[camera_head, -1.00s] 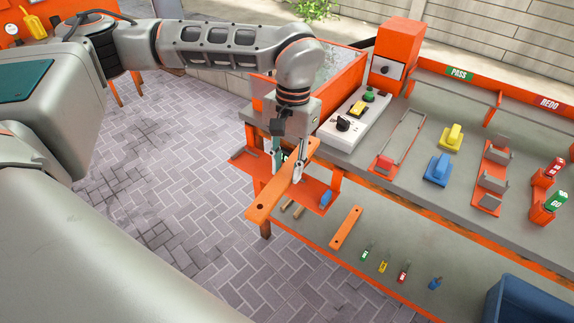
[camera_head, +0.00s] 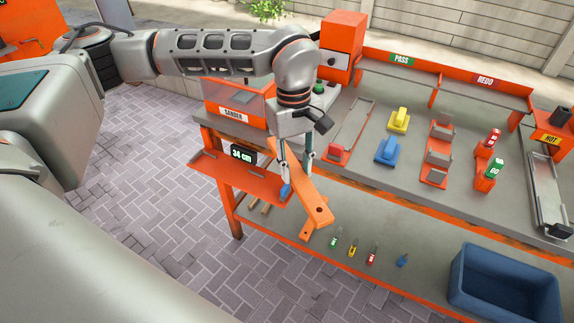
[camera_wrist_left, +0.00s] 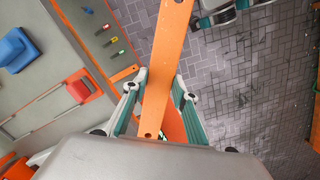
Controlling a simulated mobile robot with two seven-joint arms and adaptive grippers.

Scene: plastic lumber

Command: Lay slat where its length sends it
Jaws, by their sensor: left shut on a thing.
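A long orange slat (camera_head: 314,200) with a hole near its end is held in the air by my left gripper (camera_head: 297,172), in front of the workbench. In the wrist view the slat (camera_wrist_left: 168,60) runs between the two fingers of the left gripper (camera_wrist_left: 157,92), which are shut on it. A black display (camera_head: 243,154) reading "34 cm" sits above an orange tray (camera_head: 215,177) at the bench's left end. Green PASS (camera_head: 401,58) and red REDO (camera_head: 474,85) signs mark bays at the back.
A sander box (camera_head: 232,112), clamp fixtures (camera_head: 437,155), yellow (camera_head: 398,120) and blue (camera_head: 388,150) blocks and a HOT-labelled box (camera_head: 552,138) stand on the bench. Small coloured tools (camera_head: 353,247) lie on the lower shelf. A blue bin (camera_head: 505,285) stands at lower right.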

